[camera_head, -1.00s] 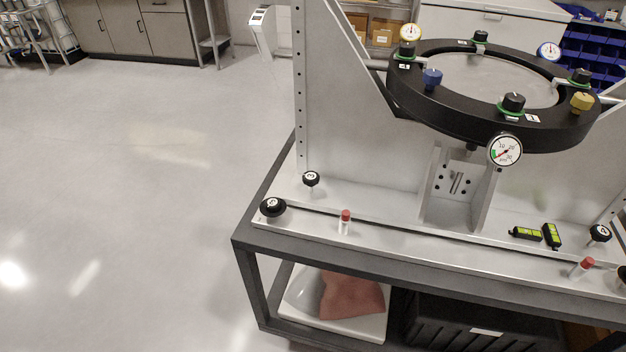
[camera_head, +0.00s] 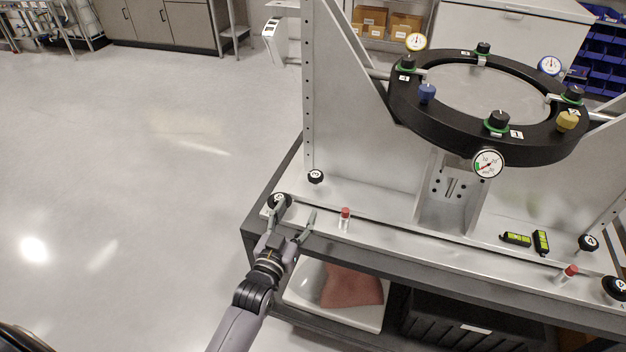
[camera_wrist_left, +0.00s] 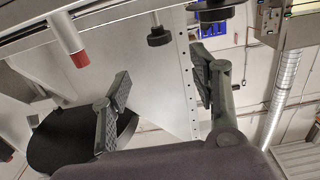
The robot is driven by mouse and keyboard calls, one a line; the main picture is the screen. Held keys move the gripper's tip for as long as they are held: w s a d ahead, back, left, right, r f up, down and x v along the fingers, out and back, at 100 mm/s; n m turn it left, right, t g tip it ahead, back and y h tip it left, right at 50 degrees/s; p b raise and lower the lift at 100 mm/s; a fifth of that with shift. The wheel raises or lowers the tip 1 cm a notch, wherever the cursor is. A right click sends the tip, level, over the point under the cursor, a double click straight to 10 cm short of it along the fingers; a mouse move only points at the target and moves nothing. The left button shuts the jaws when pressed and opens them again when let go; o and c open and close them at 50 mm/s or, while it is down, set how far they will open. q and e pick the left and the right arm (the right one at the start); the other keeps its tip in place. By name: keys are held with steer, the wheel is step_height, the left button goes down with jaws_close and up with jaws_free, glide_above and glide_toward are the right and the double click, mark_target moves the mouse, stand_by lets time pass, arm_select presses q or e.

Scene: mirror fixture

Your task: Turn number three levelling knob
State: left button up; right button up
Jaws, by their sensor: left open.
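A black levelling knob (camera_head: 280,201) stands at the front left corner of the fixture's base plate (camera_head: 384,228). A second black knob (camera_head: 316,176) stands behind it. Two more knobs, (camera_head: 588,242) and (camera_head: 615,288), are at the right end. I cannot read their numbers surely. My left gripper (camera_head: 296,212) is open and empty at the front edge; in the head view its left finger overlaps the front left knob. In the left wrist view two knobs, (camera_wrist_left: 160,37) and (camera_wrist_left: 212,12), show beyond the spread fingers (camera_wrist_left: 160,80); contact cannot be told. My right gripper is not in view.
Two green-faced levels (camera_head: 516,239) lie on the plate. The black ring (camera_head: 430,118) with gauges stands above. Open floor lies left.

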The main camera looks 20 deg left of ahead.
mark_target(312, 181)
arm_select(q)
steer(key=w, duration=1.1)
steer(key=shift+w+d+p, duration=0.2)
steer(key=shift+p, duration=0.15)
steer(key=shift+w, duration=0.4)
steer(key=shift+c, duration=0.6)
steer(key=c, duration=1)
